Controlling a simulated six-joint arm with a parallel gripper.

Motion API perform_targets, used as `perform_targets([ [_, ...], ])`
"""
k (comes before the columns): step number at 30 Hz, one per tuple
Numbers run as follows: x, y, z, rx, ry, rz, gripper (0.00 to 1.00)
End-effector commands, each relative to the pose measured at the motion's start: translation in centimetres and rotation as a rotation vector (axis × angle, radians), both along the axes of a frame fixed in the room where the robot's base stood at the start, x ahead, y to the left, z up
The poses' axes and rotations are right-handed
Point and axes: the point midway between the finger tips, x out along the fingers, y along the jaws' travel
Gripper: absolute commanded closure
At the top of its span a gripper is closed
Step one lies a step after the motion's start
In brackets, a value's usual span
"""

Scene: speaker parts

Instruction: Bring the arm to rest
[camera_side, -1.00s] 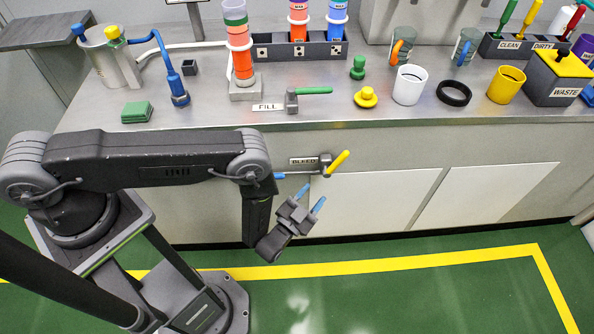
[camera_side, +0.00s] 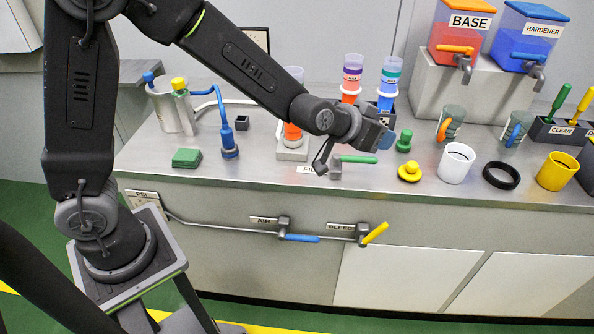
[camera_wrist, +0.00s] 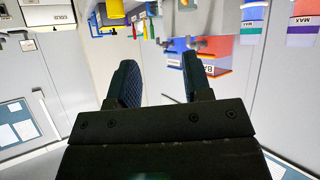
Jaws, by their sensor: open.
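My gripper (camera_side: 376,134) is raised at the end of my outstretched arm and shows in front of the back part of the bench in the side view. Its fingers point away toward the rear wall and are mostly hidden there. In the wrist view my gripper (camera_wrist: 158,77) shows two dark padded fingers set well apart. Nothing is between them. The wrist picture appears upside down, with the red BASE tank (camera_wrist: 217,64) beyond the right finger.
The steel bench (camera_side: 250,178) holds a green-handled valve (camera_side: 358,159), a yellow knob (camera_side: 410,171), a white cup (camera_side: 457,163), a black ring (camera_side: 501,175) and a yellow cup (camera_side: 557,171). The BASE tank (camera_side: 459,38) and HARDENER tank (camera_side: 529,40) stand behind. A yellow-handled BLEED valve (camera_side: 374,233) sticks out in front.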

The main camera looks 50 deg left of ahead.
Motion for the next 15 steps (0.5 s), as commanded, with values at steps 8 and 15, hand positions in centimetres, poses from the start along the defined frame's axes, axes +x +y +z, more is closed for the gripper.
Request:
perform_targets([
  [8,-9.8,4.6,6.6,0.012,0.192,-0.018,0.55],
  [15,-20.0,8.3,8.3,0.058,0.371,0.014,0.55],
])
